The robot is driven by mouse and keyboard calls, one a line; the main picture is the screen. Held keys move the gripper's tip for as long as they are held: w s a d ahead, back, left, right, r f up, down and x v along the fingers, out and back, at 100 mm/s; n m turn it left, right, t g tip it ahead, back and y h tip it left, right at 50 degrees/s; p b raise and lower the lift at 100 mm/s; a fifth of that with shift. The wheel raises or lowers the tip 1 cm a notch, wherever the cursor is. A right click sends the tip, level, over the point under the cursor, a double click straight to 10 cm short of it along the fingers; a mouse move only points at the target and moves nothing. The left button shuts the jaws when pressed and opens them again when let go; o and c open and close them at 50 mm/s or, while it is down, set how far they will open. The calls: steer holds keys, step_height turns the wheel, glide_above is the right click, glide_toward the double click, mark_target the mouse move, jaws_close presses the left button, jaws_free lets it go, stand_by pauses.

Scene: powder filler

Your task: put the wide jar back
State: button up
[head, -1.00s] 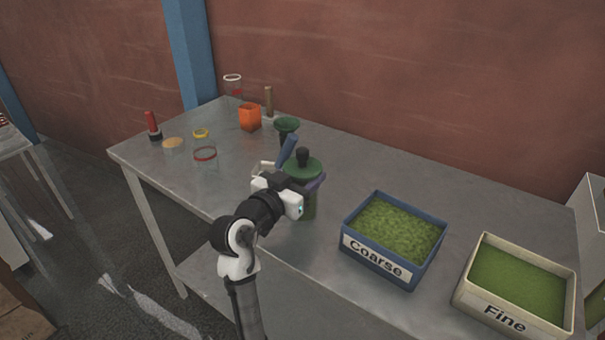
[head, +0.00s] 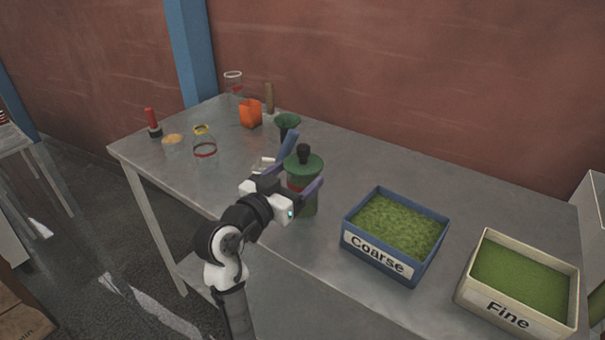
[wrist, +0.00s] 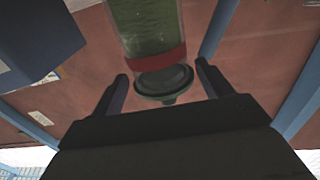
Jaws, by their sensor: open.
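A wide jar of green powder (head: 303,203) with a red band, a green lid and a black knob stands upright near the table's front edge, left of the Coarse bin. My gripper (head: 301,166) is open, with one finger on either side of the jar. The palm is apart from the jar. In the wrist view the jar (wrist: 147,30) shows beyond and between the spread fingertips, its red band and dark lid end nearest my gripper. Whether a finger touches it I cannot tell.
A blue Coarse bin (head: 355,246) and a cream Fine bin (head: 485,303) stand to the right. The back right of the table is clear.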

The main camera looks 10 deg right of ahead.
steer(key=b+v, duration=0.1)
steer(key=v, duration=0.7)
steer(key=shift+s+a+b, duration=0.25)
steer(key=shift+b, duration=0.15)
